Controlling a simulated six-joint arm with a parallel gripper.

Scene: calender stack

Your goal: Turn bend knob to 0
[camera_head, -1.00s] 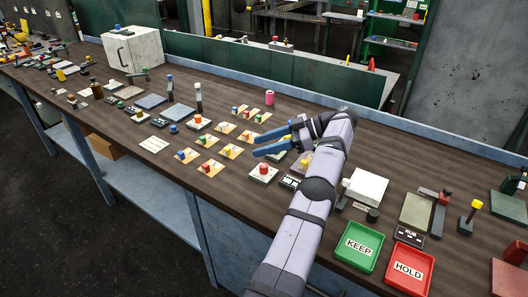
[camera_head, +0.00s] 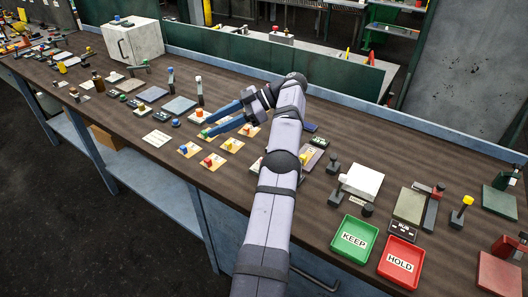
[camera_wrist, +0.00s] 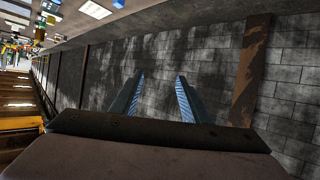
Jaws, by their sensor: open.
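Several small coloured knobs on tan plates sit mid-table in the head view: a blue knob (camera_head: 184,149), a red knob (camera_head: 208,161) and a yellow knob (camera_head: 229,144). Their labels are too small to read, so I cannot tell which one is the bend knob or its setting. My gripper (camera_head: 215,121) is open and empty, its blue fingers pointing left above the knob plates and covering some of them.
A green KEEP tray (camera_head: 353,240) and a red HOLD tray (camera_head: 400,258) lie at the front right. A white box (camera_head: 362,181) stands behind them. A white cabinet (camera_head: 134,42) stands at the back left. Levers and posts rise around the plates.

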